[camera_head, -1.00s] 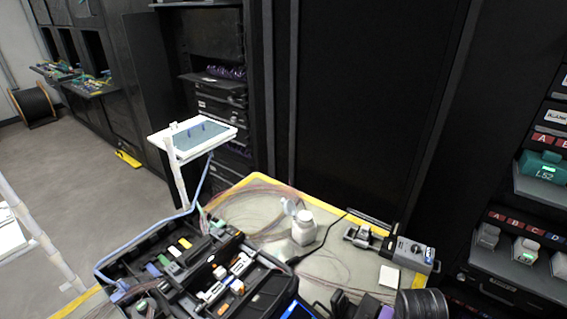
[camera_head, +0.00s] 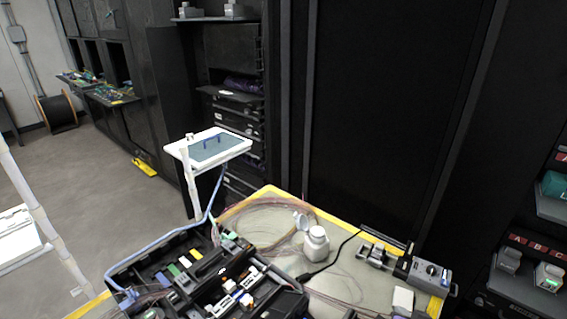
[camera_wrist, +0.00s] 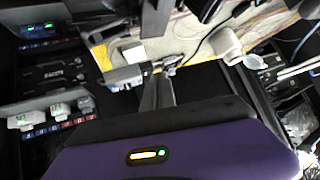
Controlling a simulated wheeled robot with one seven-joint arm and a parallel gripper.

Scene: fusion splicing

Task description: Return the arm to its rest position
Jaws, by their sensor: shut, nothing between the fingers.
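My gripper (camera_wrist: 160,76) shows in the wrist view as two grey fingers close together beyond my purple wrist housing. It is shut and empty, with the worktable behind its tips. No part of it shows in the head view now. The worktable (camera_head: 345,286) is at the lower middle of the head view, and its edge strip is yellow. The white bottle (camera_head: 316,244) stands on it with its cap open; it also shows in the wrist view (camera_wrist: 228,44).
A black open tool case (camera_head: 175,290) lies at the table's left. A grey device (camera_head: 428,274) and a white block (camera_head: 402,300) are at its right. A white tray on a post (camera_head: 240,147) stands behind. Dark cabinets and a right-hand rack (camera_head: 520,284) border the table.

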